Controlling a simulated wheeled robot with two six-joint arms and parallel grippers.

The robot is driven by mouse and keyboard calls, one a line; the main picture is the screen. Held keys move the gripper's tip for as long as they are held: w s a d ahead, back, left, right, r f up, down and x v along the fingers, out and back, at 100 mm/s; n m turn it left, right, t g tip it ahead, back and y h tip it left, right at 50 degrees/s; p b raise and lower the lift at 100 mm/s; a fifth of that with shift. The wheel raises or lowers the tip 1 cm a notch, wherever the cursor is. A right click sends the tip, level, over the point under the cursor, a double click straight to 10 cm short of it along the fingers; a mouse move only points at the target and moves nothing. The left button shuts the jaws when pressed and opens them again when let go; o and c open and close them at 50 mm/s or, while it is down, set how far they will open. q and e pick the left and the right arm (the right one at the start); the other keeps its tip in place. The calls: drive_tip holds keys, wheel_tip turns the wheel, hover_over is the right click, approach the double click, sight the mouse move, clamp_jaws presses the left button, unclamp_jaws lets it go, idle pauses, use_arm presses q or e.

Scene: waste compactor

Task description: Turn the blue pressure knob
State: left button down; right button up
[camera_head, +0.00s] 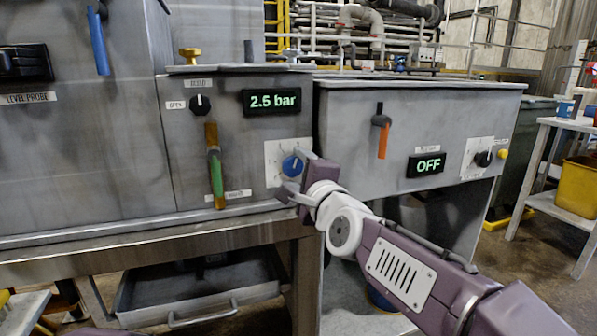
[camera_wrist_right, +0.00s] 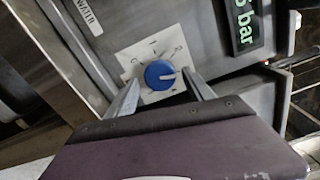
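The blue pressure knob (camera_head: 292,165) sits on a white dial plate (camera_head: 272,160) on the front of the grey machine, below and right of a green display (camera_head: 271,101) reading about 2.5 bar. In the right wrist view the knob (camera_wrist_right: 159,75) shows a white pointer mark toward the right. My right gripper (camera_head: 296,172) is open at the knob. Its two fingers (camera_wrist_right: 162,94) stand on either side of the knob, with a gap visible on each side. Whether the fingertips reach past the knob's front face is hard to tell. My left gripper is not in view.
To the right, a second panel has an orange-handled lever (camera_head: 382,135), an OFF display (camera_head: 426,166) and a black knob (camera_head: 484,158).

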drive_tip(key=p+v, duration=0.9)
idle(0.4)
